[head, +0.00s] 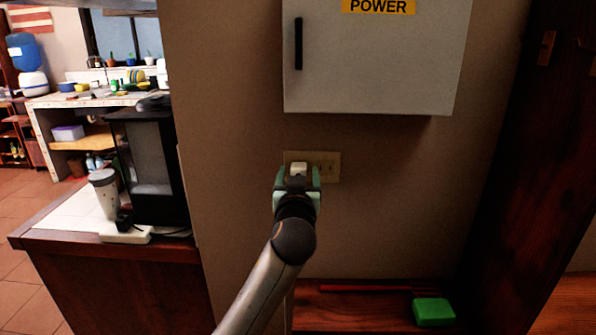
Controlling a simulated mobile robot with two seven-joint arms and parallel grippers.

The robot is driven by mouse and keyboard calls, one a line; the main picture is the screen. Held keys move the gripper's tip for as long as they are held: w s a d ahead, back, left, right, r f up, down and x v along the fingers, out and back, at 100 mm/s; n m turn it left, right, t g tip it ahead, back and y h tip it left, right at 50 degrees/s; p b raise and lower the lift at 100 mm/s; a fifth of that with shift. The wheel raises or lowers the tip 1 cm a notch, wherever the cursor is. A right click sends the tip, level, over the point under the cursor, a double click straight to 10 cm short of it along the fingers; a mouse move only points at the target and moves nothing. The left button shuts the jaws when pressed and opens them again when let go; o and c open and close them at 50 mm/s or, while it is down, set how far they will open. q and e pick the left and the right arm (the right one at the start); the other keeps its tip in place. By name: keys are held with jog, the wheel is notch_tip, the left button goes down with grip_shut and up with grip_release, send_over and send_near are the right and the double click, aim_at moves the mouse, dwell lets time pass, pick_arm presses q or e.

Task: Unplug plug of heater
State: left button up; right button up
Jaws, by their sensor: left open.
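A beige wall outlet plate (333,166) is on the brown wall below the power box. A small white plug (298,169) sits at the left part of the plate. My left gripper (298,176) is open, with its greenish fingers on either side of the plug. I cannot tell whether the fingers touch it. The gripper hides the lower part of the plug and the lower left of the plate. No cord from this plug can be made out, and the heater is not clearly identifiable. My right gripper is not in view.
A white box marked POWER (375,62) juts out above the outlet. Below is a wooden shelf (360,318) with a green block (434,311). A counter at left holds a dark appliance (150,165), a grey cup (106,195) and a white power strip (125,235).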

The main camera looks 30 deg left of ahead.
pick_arm(q)
grip_shut()
dwell(0.5)
dwell(0.4)
jog(key=v, duration=0.6)
dwell(1.0)
